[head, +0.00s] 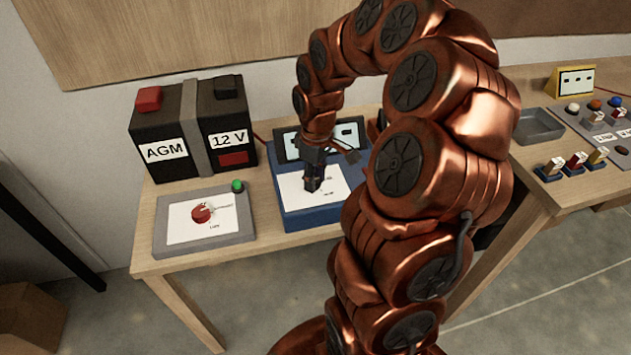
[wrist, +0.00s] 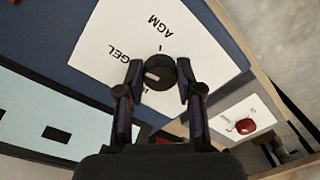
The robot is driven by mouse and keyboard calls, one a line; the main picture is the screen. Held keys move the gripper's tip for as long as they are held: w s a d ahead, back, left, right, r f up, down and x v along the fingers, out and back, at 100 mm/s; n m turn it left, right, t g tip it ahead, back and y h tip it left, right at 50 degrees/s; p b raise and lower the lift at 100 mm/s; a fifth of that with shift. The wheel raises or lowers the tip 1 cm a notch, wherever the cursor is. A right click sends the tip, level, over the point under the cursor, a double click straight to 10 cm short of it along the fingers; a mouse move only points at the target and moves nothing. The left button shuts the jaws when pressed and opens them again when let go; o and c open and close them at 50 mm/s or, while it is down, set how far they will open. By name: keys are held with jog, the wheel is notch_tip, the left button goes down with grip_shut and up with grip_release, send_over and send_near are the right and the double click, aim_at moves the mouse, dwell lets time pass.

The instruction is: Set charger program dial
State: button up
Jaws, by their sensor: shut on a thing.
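The charger (head: 288,221) is a blue box with a white label plate (head: 295,202) and an upright dark panel behind it. My gripper (head: 313,183) reaches down onto this plate and hides the dial in the head view. In the wrist view the round black dial (wrist: 161,72) sits between my two fingertips (wrist: 161,78), one on each side, shut on it. A pale pointer mark on the dial points to the left in the picture. The plate (wrist: 105,35) reads AGM and GEL; another marking at the lower left is partly hidden by a finger.
A black battery (head: 180,160) labelled AGM and 12 V stands at the back left. In front of it lies a grey panel (head: 240,225) with a red switch (head: 201,214) and green button. A grey tray (head: 538,126) and a control panel are on the right-hand table.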

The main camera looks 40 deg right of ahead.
aim_at(317, 181)
jog(key=m+b, duration=0.2)
jog(key=b, duration=0.1)
jog(key=shift+f+m, duration=0.25)
jog(key=shift+m, duration=0.15)
jog(key=m+b, duration=0.3)
jog(key=shift+m, duration=0.3)
jog(key=m+b, duration=0.1)
jog(key=m, duration=0.2)
jog(key=m+b, duration=0.1)
jog(key=m, duration=0.1)
jog(key=shift+a+r+t+b, duration=0.15)
jog(key=shift+r+t+b, duration=0.15)
jog(key=shift+m, duration=0.4)
jog(key=o, duration=1.2)
jog(key=shift+c, duration=0.2)
jog(key=shift+r, duration=0.1)
notch_tip(317, 181, up, 12)
jog(key=shift+s+d, duration=0.25)
jog(key=shift+s, duration=0.05)
